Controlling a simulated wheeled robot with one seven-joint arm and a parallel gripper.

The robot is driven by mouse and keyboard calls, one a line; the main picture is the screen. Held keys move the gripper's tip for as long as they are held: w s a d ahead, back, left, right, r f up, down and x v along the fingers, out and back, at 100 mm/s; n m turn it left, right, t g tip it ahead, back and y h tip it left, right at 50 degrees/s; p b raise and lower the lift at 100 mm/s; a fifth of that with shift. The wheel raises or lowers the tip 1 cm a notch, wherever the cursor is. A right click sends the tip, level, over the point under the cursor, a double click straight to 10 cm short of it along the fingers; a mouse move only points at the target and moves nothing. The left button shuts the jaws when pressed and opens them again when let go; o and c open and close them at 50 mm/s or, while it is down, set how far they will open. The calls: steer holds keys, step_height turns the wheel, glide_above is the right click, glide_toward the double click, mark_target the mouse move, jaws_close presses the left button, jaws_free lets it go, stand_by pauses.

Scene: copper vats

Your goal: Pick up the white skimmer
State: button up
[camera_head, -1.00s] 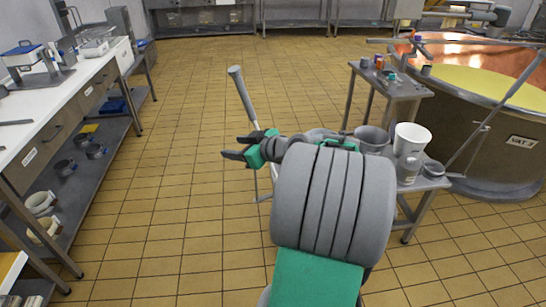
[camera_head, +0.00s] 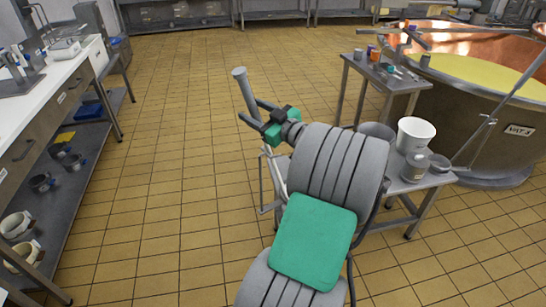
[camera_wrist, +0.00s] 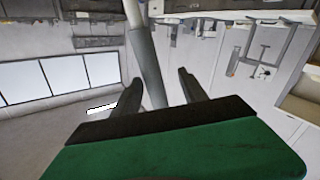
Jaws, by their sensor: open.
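A long pole with a thick grey grip (camera_head: 244,90) stands tilted left of the small side table; it seems to be the skimmer's handle. Its skimming end cannot be made out. In the wrist view the grey pole (camera_wrist: 149,62) runs between my fingers, with a paler section at the top edge. In the wrist view my gripper (camera_wrist: 157,79) shows a gap beside the pole; contact cannot be told.
A small metal side table (camera_head: 427,180) at right holds a white bucket (camera_head: 416,134) and grey pots. Behind it are another small table (camera_head: 385,72) and a copper vat (camera_head: 490,110). A workbench (camera_head: 45,108) with a lower shelf runs along the left. The tiled floor between is clear.

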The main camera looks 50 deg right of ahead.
steer(key=shift+w+d+r, duration=0.15)
steer(key=shift+w+d, duration=0.05)
steer(key=shift+w, duration=0.25)
steer(key=shift+h, duration=0.3)
steer(key=w, duration=0.1)
steer(key=w+p, duration=0.1)
steer(key=w, duration=0.2)
steer(key=shift+d+p, duration=0.35)
jaws_close()
